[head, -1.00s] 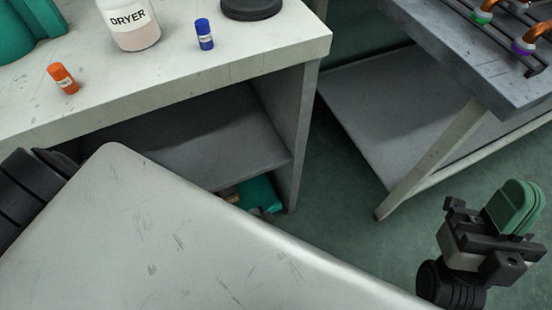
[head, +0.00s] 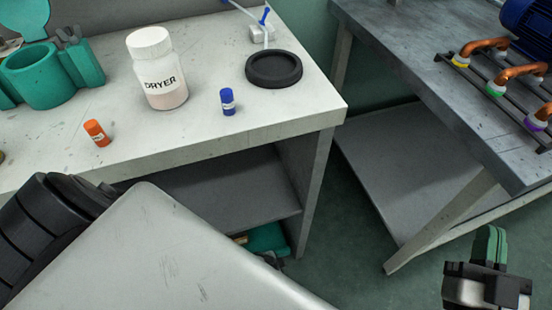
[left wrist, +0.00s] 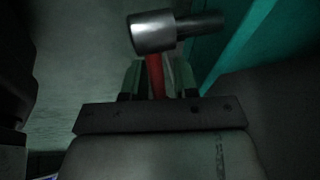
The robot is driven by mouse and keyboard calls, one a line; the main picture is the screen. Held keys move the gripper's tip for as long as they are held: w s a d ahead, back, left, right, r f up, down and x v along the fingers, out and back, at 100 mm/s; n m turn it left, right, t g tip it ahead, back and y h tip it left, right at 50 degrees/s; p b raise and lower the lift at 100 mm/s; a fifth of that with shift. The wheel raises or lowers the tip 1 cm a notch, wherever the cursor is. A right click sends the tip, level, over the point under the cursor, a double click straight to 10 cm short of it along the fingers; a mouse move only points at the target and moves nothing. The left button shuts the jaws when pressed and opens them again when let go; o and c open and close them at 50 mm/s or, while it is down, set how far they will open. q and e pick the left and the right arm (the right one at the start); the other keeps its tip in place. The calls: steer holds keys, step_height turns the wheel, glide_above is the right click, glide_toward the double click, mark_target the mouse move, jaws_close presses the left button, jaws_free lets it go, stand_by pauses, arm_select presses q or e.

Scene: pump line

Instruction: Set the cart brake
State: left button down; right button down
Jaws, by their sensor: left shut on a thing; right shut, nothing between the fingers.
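In the left wrist view my left gripper (left wrist: 158,82) is shut on a red handle (left wrist: 155,72). A shiny metal cylinder (left wrist: 152,32) sits crosswise at the far end of the handle, with a darker narrower part to its right. The view is dark, and I cannot tell whether this is the cart brake. In the head view my left gripper is hidden. My right gripper (head: 490,246) is at the lower right, its green fingers shut with nothing between them, apart from the benches. I cannot make out a cart for certain.
A pale bench (head: 200,140) holds a DRYER bottle (head: 160,85), a blue vial (head: 228,102), an orange vial (head: 97,133), a black round dish (head: 274,68) and a teal holder (head: 45,80). A grey bench (head: 420,75) with copper pipes stands right. Green floor shows between them.

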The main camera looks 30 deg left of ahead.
arm_select(q)
steer(key=c, duration=0.9)
jaws_free()
steer(key=shift+o, duration=0.2)
steer(key=shift+a+r+p, duration=0.1)
steer(key=shift+r+p, duration=0.3)
steer(key=shift+p, duration=0.05)
steer(key=p+v, duration=0.6)
steer(key=v, duration=0.1)
steer(key=shift+s+p, duration=0.25)
steer(key=shift+p, duration=0.15)
